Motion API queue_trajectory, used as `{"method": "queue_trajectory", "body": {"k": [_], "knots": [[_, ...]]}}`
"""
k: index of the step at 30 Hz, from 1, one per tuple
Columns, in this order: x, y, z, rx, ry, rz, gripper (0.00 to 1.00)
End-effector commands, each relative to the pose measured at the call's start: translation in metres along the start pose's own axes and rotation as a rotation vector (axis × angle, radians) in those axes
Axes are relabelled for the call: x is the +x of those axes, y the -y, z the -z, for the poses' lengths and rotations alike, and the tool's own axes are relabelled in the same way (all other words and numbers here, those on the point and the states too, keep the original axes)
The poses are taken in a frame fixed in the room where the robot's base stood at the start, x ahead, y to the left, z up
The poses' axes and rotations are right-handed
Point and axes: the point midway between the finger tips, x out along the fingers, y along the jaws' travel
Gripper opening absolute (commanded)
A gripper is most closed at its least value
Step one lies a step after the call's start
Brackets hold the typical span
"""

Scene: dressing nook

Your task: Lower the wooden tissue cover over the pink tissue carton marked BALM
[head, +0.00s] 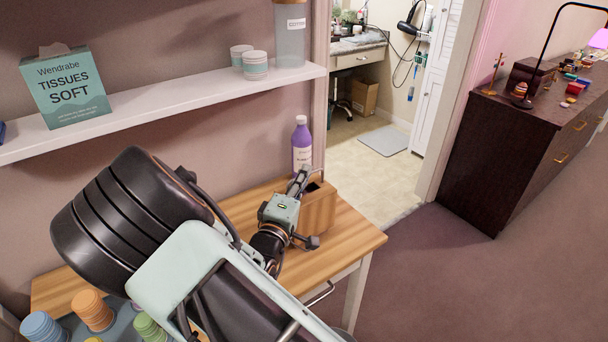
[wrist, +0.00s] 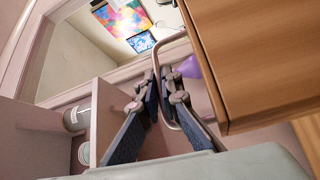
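The wooden tissue cover (head: 319,212) is at the right end of the wooden table in the head view, with a dark opening in its top. In the wrist view its plain wooden side (wrist: 262,60) fills the upper right, with a metal loop handle (wrist: 154,50) beside it. My gripper (head: 304,212) is at the cover's left side. In the wrist view its fingers (wrist: 158,80) are close together around the handle bar. I cannot tell whether the cover touches the table. The pink carton marked BALM is not visible in either view.
A purple bottle (head: 302,145) stands just behind the cover. The wall shelf (head: 170,106) above holds a teal tissue carton (head: 66,86) and jars (head: 254,64). Orange, blue and green stacks (head: 93,310) are at lower left. The table's right front corner (head: 352,240) is clear.

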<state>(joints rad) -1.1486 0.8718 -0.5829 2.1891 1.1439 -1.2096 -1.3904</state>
Motion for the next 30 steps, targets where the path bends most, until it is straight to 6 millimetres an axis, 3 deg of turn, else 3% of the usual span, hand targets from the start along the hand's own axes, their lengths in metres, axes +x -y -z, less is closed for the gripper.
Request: {"method": "queue_trajectory", "body": {"k": [22, 23, 27, 30], "knots": [[-0.002, 0.018, -0.003, 0.002, 0.0, -0.002, 0.0], [-0.002, 0.017, -0.002, 0.002, 0.0, -0.002, 0.08], [-0.002, 0.017, -0.002, 0.001, 0.0, -0.002, 0.23], [-0.002, 0.017, -0.003, 0.001, 0.0, -0.001, 0.25]]}}
